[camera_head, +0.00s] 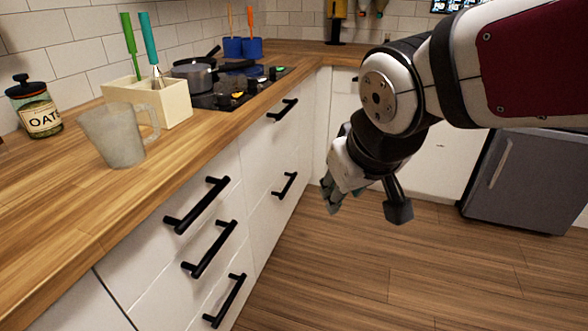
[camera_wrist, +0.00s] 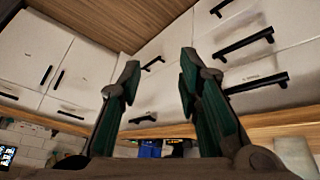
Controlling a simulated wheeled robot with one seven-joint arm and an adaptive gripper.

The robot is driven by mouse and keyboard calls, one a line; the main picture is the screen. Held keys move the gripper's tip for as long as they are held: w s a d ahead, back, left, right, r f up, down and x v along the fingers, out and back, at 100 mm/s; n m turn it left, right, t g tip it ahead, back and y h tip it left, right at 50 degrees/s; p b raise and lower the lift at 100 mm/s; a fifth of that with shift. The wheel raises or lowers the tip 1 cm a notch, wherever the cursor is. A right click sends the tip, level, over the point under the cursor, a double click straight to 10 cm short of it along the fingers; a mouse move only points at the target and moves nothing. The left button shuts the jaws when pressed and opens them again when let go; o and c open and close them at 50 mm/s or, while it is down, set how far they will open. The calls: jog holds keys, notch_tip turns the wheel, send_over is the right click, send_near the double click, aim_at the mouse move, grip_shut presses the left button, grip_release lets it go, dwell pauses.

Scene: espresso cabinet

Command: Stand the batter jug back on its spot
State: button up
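The batter jug (camera_head: 115,135) is a frosted grey, translucent jug standing upright on the wooden counter, with its handle to the right. My gripper (camera_head: 365,205) hangs over the floor, well right of the jug and apart from it. In the wrist view my gripper (camera_wrist: 160,65) shows two separated fingers with nothing between them. A pale shape (camera_wrist: 296,153) at the right edge of the wrist view may be the jug, but I cannot tell for sure. No marked spot for the jug is visible.
A cream utensil box (camera_head: 165,105) stands behind the jug, and an oats jar (camera_head: 38,115) to its left. A stove with pans (camera_head: 195,72) lies farther back. Black drawer handles (camera_head: 200,205) stick out below the counter edge. Bare counter lies in front of the jug.

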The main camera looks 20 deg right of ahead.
jog(key=s+a+f+m+g+y, duration=0.1)
jog(key=s+g, duration=0.4)
jog(key=s, duration=1.3)
jog(key=shift+s+a+f, duration=0.15)
jog(key=shift+s+f, duration=0.15)
jog(key=shift+s, duration=0.1)
notch_tip(320, 180, up, 22)
jog(key=t+p, duration=0.3)
jog(key=p, duration=1.7)
jog(key=shift+a, duration=0.1)
